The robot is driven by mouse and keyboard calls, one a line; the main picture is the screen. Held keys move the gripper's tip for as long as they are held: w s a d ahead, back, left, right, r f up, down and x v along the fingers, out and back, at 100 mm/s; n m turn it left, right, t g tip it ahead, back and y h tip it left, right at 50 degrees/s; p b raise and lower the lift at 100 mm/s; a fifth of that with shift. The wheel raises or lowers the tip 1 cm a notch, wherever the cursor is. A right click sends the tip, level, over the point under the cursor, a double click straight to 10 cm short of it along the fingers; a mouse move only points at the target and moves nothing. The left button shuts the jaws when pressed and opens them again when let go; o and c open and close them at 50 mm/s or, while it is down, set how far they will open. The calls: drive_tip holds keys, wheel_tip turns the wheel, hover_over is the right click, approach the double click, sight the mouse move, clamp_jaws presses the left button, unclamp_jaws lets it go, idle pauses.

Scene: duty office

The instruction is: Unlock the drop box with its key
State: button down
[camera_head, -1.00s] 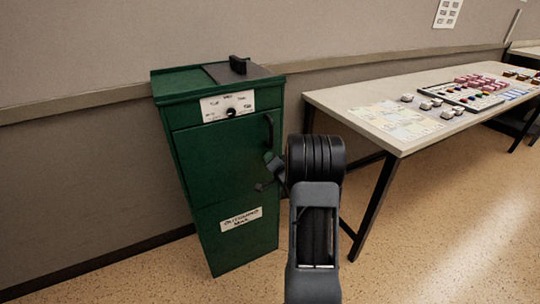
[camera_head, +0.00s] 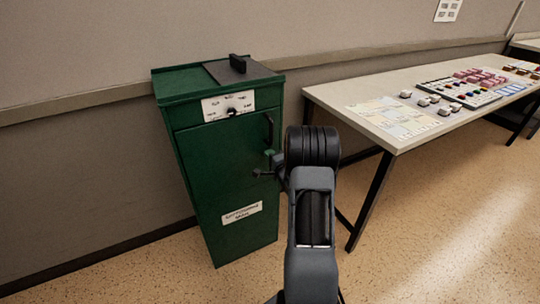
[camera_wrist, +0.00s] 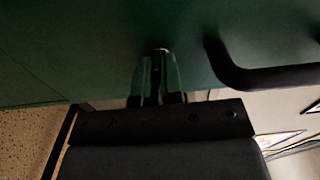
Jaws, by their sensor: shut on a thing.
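The green drop box (camera_head: 222,180) stands upright against the wall, its front door facing me. A dark door handle (camera_head: 269,130) runs down the door's right edge, and it also shows in the wrist view (camera_wrist: 265,77). My gripper (camera_head: 264,166) is at the right side of the door, below the handle. In the wrist view its two fingers (camera_wrist: 157,82) are close together on a small thing, apparently the key (camera_wrist: 160,53), whose tip is at the green door face. The keyhole is hidden, and I cannot tell whether the key is in it.
A table (camera_head: 400,145) with papers and several small items stands close on the right. Floor in front is clear.

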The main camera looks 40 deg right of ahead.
idle(0.5)
drive_tip(key=c, duration=1.3)
unclamp_jaws()
drive_tip(key=shift+o, duration=0.2)
drive_tip(key=shift+s, duration=0.1)
drive_tip(key=s+a+p, duration=0.1)
drive_tip(key=s, duration=1.2)
drive_tip(key=shift+s+a, duration=0.2)
drive_tip(key=shift+a, duration=0.2)
